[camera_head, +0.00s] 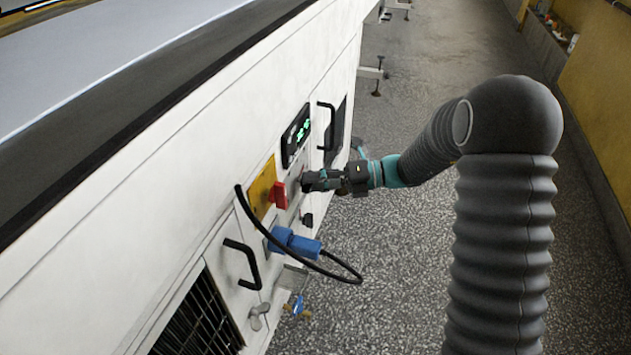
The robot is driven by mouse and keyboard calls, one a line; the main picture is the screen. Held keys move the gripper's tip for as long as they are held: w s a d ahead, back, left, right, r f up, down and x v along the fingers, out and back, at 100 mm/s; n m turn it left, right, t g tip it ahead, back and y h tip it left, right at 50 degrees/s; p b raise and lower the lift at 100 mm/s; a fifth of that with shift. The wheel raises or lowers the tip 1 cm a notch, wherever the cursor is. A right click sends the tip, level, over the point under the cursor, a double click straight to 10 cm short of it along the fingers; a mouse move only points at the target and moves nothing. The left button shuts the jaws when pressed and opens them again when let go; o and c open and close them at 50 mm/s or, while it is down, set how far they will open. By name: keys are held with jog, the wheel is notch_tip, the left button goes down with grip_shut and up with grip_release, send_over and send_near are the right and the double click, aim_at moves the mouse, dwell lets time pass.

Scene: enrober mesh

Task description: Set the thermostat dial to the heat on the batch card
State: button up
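My gripper (312,181) reaches from the right to the white machine's control panel. Its dark fingertips are at the panel face, just right of the red switch and below the display. The thermostat dial cannot be made out; the fingers cover that spot on the panel. I cannot tell whether the fingers are open or shut, or whether they touch a dial. A dark display (296,135) with green digits sits above the gripper; the digits are too small to read. No batch card can be made out.
A red switch (279,195) on a yellow plate (262,188) sits left of my gripper. Below it, a blue plug (294,243) carries a looping black cable (345,274). Black handles (243,262) stick out from the machine's side (215,130). The speckled floor (400,260) to the right is clear.

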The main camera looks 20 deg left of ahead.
grip_shut()
